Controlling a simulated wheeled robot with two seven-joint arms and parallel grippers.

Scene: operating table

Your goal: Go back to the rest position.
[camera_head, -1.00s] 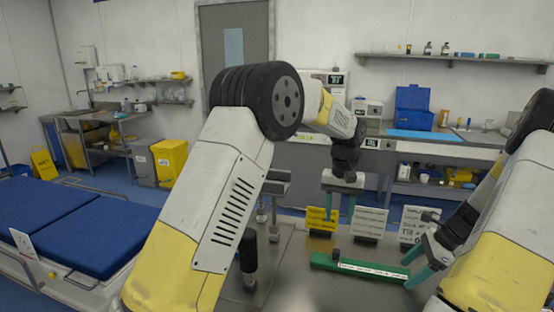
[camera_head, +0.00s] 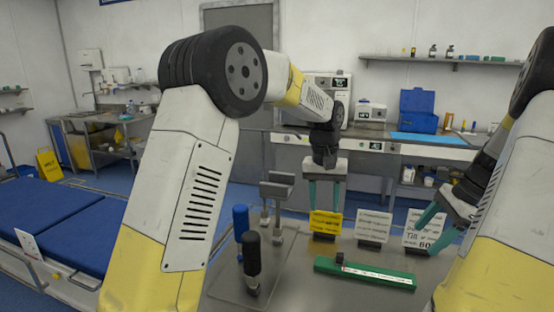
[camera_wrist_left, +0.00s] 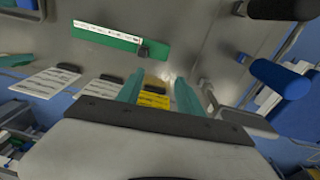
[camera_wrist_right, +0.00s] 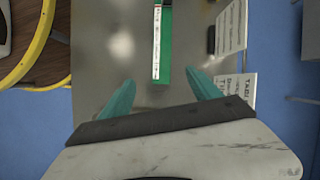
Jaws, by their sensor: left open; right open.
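My left gripper (camera_head: 325,200) is open and empty above the far side of the grey table, near a yellow card (camera_head: 325,224). In the left wrist view its two green fingers (camera_wrist_left: 158,92) stand apart with the yellow card seen between them. My right gripper (camera_head: 438,232) is open at the right, in front of a white card (camera_head: 424,229). In the right wrist view its fingers (camera_wrist_right: 160,100) are apart with nothing between them. A green bar (camera_head: 365,272) with a white label strip and a small dark block lies on the table, clear of both grippers.
A second white card (camera_head: 374,228) stands between the others. A black-handled post (camera_head: 252,262) and a blue one (camera_head: 240,221) stand at the table's left, near a grey metal bracket (camera_head: 277,187). A blue bed (camera_head: 75,225) is further left.

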